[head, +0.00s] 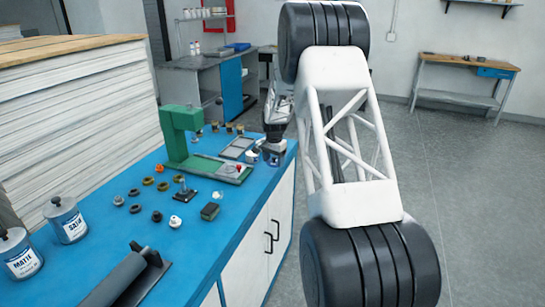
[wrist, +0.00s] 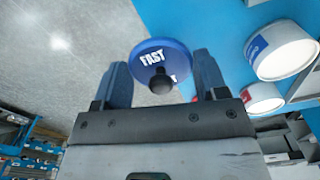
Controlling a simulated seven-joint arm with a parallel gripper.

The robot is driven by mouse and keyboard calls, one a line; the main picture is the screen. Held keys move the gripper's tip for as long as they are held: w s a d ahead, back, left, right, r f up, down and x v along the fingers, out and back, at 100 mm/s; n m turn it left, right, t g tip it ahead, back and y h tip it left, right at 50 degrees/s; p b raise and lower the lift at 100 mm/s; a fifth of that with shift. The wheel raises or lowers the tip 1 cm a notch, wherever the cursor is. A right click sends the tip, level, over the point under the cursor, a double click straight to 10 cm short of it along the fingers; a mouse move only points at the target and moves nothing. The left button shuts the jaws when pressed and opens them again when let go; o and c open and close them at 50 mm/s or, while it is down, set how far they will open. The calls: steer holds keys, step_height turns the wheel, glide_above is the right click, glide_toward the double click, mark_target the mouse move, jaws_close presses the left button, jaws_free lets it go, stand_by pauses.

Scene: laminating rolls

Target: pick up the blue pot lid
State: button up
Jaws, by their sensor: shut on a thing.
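The blue pot lid (wrist: 174,62) shows in the wrist view as a round disc with white "FAST" lettering and a black knob (wrist: 161,84). In the head view my gripper (head: 273,157) is small, at the far right end of the blue bench, and the lid cannot be made out there.
White pots with a blue label (wrist: 283,50) and a red label (wrist: 262,98) stand right in the wrist view. The blue bench (head: 115,245) also holds a green press (head: 178,135), small rings, and pots marked MATTE (head: 20,255) and SATIN (head: 66,220). Grey floor (head: 470,200) lies right.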

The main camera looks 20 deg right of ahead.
steer(key=s+a, duration=0.2)
steer(key=s, duration=0.6)
steer(key=shift+s+a+r, duration=0.15)
steer(key=shift+s+r, duration=0.15)
steer(key=shift+r, duration=0.15)
steer(key=shift+w, duration=0.1)
stand_by(0.3)
glide_toward(252, 154)
steer(key=shift+w+m, duration=0.2)
steer(key=shift+m, duration=0.2)
stand_by(0.4)
steer(key=shift+f, duration=0.2)
steer(key=shift+f, duration=3)
steer(key=shift+f, duration=0.15)
stand_by(1.2)
